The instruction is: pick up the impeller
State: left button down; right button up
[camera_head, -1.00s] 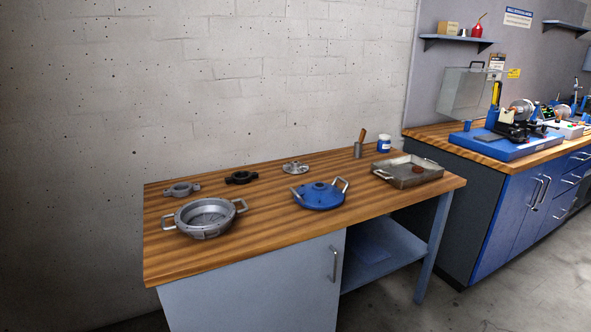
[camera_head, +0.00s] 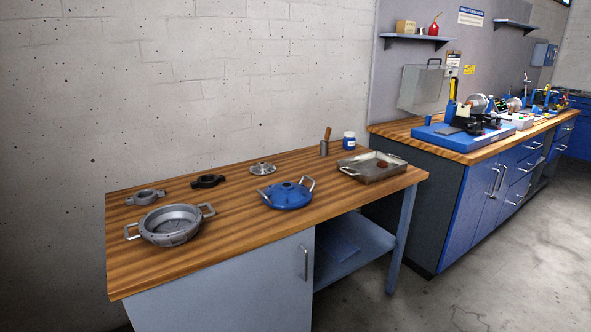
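A small silvery disc-shaped part with a raised hub, which looks like the impeller (camera_head: 262,168), lies on the wooden-topped workbench (camera_head: 215,240) near its back edge. It stands behind the blue two-handled housing cover (camera_head: 287,196). A grey two-handled round housing (camera_head: 170,226) sits open at the bench's front left. Neither of my grippers shows in the head view.
A dark ring part (camera_head: 208,181) and a grey ring part (camera_head: 145,197) lie at the back left. A metal tray (camera_head: 371,167), a cup with a wooden handle (camera_head: 324,146) and a white-and-blue jar (camera_head: 349,140) stand right. A blue-cabinet bench (camera_head: 490,190) stands beyond. Clear floor (camera_head: 480,285) lies front right.

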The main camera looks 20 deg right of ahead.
aim_at(261, 168)
jog(key=z, duration=2.2)
jog(key=i, duration=2.25)
jog(key=u, duration=2.15)
